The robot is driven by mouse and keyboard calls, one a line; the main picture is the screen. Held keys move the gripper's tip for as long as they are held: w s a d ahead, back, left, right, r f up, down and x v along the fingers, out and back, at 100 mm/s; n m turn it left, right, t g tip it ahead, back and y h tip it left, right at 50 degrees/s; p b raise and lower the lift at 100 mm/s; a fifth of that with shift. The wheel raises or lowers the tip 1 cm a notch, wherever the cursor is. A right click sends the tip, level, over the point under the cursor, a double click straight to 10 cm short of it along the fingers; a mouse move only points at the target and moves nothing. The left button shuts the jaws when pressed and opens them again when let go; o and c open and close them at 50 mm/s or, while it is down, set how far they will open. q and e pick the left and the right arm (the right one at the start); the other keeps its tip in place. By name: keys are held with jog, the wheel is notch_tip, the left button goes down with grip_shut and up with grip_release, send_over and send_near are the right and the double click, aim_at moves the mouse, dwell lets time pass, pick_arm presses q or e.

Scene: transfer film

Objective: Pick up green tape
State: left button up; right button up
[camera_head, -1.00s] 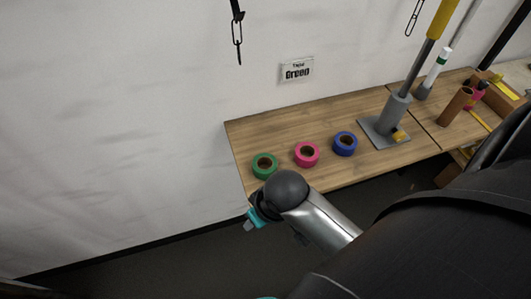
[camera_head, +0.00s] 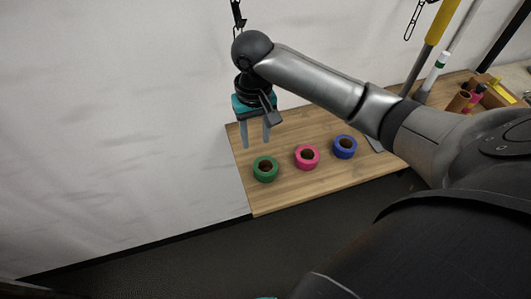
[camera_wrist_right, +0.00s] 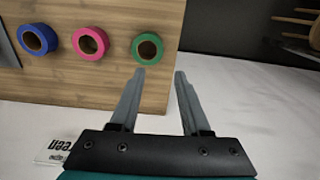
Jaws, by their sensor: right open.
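The green tape (camera_head: 265,169) is a ring lying flat near the left end of the wooden table. In the right wrist view the green tape (camera_wrist_right: 147,48) lies beyond the fingertips, near the left finger. My right gripper (camera_head: 256,146) hangs fingers down above the table's left end, over and slightly behind the green tape. It is open and empty, as its spread fingers (camera_wrist_right: 160,74) in the wrist view show. My left gripper is not in view.
A pink tape (camera_head: 307,157) and a blue tape (camera_head: 345,147) lie in a row to the right of the green one. The wooden table (camera_head: 300,188) meets the white wall (camera_head: 120,120).

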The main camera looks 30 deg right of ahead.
jog(key=b, duration=0.1)
send_over(257, 168)
notch_tip(257, 168, down, 10)
jog(key=shift+s+r, duration=0.15)
jog(key=shift+r, duration=0.1)
jog(key=shift+f+b, duration=0.55)
jog(key=shift+f, duration=2.15)
jog(key=shift+a, duration=0.1)
jog(key=shift+c, duration=0.3)
grip_shut()
